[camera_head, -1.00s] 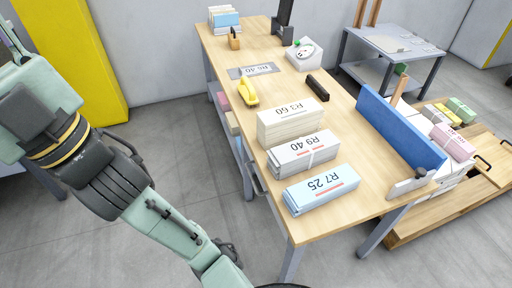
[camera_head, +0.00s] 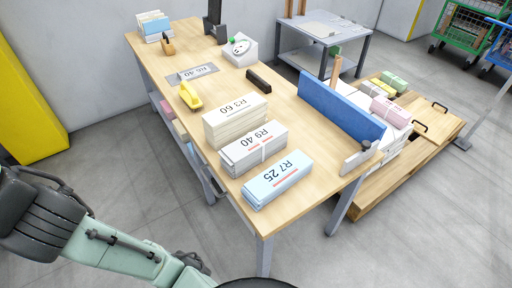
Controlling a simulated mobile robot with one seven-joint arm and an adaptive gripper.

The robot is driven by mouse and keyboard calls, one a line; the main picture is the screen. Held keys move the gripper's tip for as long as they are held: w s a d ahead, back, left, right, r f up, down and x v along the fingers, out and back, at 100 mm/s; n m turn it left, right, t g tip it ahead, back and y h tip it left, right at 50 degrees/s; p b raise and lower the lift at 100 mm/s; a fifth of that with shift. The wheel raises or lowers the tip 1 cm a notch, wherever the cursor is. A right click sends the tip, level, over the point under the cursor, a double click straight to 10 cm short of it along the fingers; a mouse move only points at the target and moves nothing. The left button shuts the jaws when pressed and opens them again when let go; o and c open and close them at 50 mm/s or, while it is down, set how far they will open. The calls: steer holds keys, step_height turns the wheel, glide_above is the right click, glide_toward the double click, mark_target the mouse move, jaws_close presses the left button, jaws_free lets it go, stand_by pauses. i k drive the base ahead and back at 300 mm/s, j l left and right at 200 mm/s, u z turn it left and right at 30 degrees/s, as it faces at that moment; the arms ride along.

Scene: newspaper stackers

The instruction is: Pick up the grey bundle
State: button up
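The grey bundle (camera_head: 254,149) lies on the wooden table (camera_head: 206,98), labelled "R9 40" and tied with a pale strap. It sits between the cream bundle (camera_head: 236,122), labelled "R3 60", and the light blue bundle (camera_head: 277,181), labelled "R7 25". The three stand in a row near the table's front end, close together. My arm crosses the lower left of the view, off the table. My gripper is not in view.
A blue upright board (camera_head: 340,108) stands along the table's right side. A yellow tape dispenser (camera_head: 190,95) and a black block (camera_head: 259,79) lie farther back. A wooden pallet (camera_head: 391,176) with more bundles is at the right. Grey floor is open in front.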

mark_target(237, 158)
steer(key=z, duration=0.3)
steer(key=j+z, duration=0.2)
steer(key=z, duration=0.2)
steer(key=j+z, duration=0.45)
steer(key=z, duration=0.3)
steer(key=k+j+z, duration=0.1)
steer(key=j, duration=0.25)
steer(key=k+j+z, duration=0.25)
steer(key=k+j, duration=0.2)
steer(key=j, duration=0.2)
steer(key=k+j, duration=0.3)
steer(key=j, duration=0.2)
